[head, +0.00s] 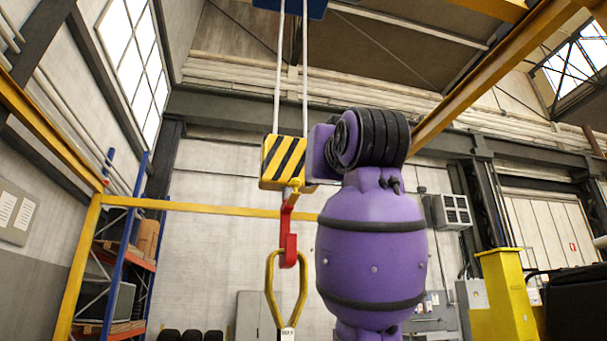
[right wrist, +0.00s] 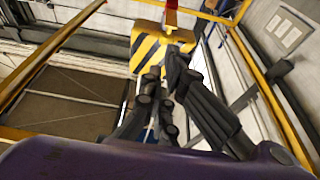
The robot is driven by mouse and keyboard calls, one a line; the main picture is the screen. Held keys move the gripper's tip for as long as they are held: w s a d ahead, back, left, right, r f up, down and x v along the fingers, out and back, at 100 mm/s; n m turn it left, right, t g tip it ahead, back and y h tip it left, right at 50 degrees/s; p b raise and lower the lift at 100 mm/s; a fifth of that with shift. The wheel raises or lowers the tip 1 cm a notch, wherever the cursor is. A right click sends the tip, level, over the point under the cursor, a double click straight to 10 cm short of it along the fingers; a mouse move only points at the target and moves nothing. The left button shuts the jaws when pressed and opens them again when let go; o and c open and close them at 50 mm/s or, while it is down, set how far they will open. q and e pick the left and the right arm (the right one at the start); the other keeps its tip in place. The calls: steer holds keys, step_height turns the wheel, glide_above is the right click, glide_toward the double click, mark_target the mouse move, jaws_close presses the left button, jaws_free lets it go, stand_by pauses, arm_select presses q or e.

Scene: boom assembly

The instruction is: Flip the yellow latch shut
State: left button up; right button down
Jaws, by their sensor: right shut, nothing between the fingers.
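The yellow latch (head: 294,184) shows in the head view as a small yellow piece at the top of the red hook (head: 287,245), just below the yellow-and-black striped hook block (head: 284,160). I cannot tell its exact angle. A yellow lifting ring (head: 271,290) hangs at the hook's lower end. My right arm stands right of the block, and its gripper is hidden in the head view. In the right wrist view my right gripper (right wrist: 165,72) is shut and empty, in front of the striped block (right wrist: 150,48). The red hook (right wrist: 171,14) rises beyond it. My left gripper is out of view.
Two white hoist ropes (head: 279,70) run up from the block. A yellow gantry beam (head: 225,207) crosses behind the hook. A blue and orange shelf rack (head: 145,225) stands at left, and a yellow post (head: 508,295) at right. Left of the hook is open room.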

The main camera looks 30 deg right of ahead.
steer(key=x, duration=1)
stand_by(0.4)
